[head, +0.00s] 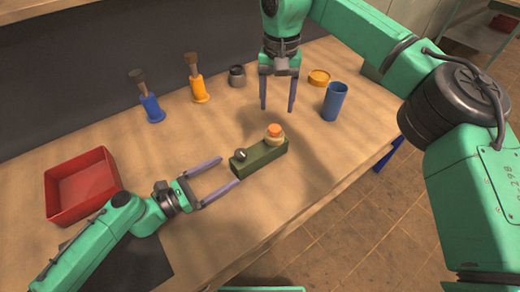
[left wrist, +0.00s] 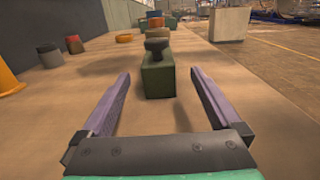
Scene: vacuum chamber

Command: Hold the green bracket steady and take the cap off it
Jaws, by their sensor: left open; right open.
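The green bracket (head: 259,160) lies on the wooden table, a long block with a dark knob (head: 240,154) at its near-left end. An orange-topped tan cap (head: 274,134) sits on its far-right end. My left gripper (head: 229,169) is open at the bracket's left end, its fingers pointing at it. In the left wrist view the bracket (left wrist: 158,82) stands ahead between the open fingers, apart from them; its knob hides much of the far end. My right gripper (head: 278,108) is open and empty, pointing down above the table behind the cap.
A red tray (head: 82,187) is at left. Blue (head: 151,108) and orange (head: 199,90) stands with dark tops, a dark jar (head: 237,76), a yellow lid (head: 319,77) and a blue cup (head: 334,101) stand along the back and right. The front table area is clear.

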